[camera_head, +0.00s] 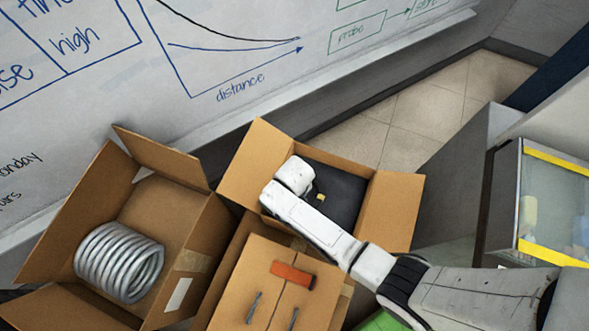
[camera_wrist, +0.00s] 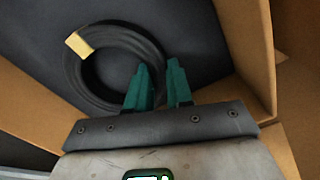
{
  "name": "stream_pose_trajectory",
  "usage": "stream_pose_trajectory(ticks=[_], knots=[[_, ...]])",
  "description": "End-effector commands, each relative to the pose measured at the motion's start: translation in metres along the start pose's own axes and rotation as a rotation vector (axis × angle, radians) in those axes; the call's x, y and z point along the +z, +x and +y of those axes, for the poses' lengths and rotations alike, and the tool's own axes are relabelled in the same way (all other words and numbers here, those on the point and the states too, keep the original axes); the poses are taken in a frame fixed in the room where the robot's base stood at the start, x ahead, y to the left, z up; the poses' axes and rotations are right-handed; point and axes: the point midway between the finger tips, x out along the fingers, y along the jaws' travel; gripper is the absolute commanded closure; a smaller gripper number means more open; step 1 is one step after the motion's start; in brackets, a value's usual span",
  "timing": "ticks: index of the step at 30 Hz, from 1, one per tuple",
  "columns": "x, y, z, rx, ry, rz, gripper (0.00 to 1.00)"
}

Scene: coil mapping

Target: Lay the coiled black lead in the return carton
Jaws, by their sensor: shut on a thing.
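The coiled black lead (camera_wrist: 125,35) shows in the wrist view as a ring with a yellow tag (camera_wrist: 80,44). It is inside an open brown carton with a dark floor, whose wall (camera_wrist: 250,45) stands at the right. My gripper (camera_wrist: 160,68) has its green fingers shut on the near right side of the ring. I cannot tell whether the lead touches the floor. In the head view my arm reaches over this carton (camera_head: 395,200) and hides the fingers and most of the lead. A small yellow spot (camera_head: 320,197), likely the tag, shows beside my wrist.
Another open carton (camera_head: 45,235) at the left holds a silvery coil (camera_head: 118,262). A whiteboard (camera_head: 200,60) runs behind; a glass-fronted cabinet (camera_head: 550,205) stands right. Tiled floor (camera_head: 420,110) is clear.

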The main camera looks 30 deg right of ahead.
Motion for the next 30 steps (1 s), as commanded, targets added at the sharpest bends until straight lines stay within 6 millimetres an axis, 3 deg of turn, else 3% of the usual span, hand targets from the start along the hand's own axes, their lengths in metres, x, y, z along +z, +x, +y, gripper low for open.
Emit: stream_pose_trajectory(ticks=[2, 3, 10, 20, 30], knots=[[0.0, 0.003, 0.0, 0.0, 0.0, 0.0, 1.0], [0.0, 0.002, 0.0, 0.0, 0.0, 0.0, 0.76], [0.0, 0.002, 0.0, 0.0, 0.0, 0.0, 0.54], [0.0, -0.004, 0.0, 0.0, 0.0, 0.0, 0.54], [0.0, -0.066, 0.0, 0.0, 0.001, 0.003, 0.54]])
